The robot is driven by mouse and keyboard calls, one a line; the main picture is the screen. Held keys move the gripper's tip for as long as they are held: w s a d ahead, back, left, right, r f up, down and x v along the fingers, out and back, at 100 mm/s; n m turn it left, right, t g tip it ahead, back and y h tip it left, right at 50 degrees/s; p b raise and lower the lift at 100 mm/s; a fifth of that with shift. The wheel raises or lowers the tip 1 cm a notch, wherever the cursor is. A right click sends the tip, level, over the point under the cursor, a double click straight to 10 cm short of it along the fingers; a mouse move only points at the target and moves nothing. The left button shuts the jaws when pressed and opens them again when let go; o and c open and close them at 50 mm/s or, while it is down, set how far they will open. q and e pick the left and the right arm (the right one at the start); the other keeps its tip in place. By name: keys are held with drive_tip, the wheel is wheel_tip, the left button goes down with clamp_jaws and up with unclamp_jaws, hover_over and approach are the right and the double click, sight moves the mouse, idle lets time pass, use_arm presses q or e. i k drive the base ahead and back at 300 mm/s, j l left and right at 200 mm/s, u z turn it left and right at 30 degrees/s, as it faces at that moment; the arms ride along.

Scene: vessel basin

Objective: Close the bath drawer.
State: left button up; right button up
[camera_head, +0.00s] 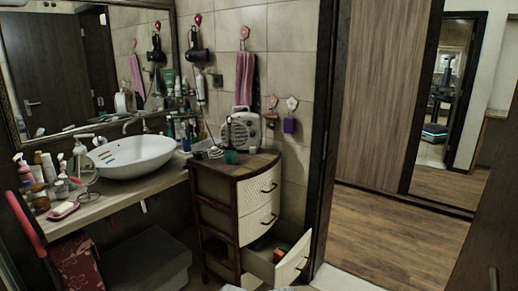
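The bath drawer (291,266) is the lowest drawer of a small dark-framed cabinet (214,207) in the middle of the head view. It is pulled out toward the lower right, and its inside shows. It has a cream woven front with a dark handle. A small orange and green item (282,251) lies in it. The two drawers above, the top one (259,190) and the middle one (260,220), look shut. The drawer's lower part is cut off or hidden at the picture's bottom edge.
A counter with a white basin (135,155) and several bottles stands to the left. A grey box (135,262) sits below it. A dark door frame (322,140) rises right of the cabinet. Wooden floor (390,240) beyond it is clear.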

sight(259, 263)
drive_tip(key=k, duration=0.25)
drive_tip(key=i+j+z, duration=0.1)
drive_tip(key=i, duration=1.1)
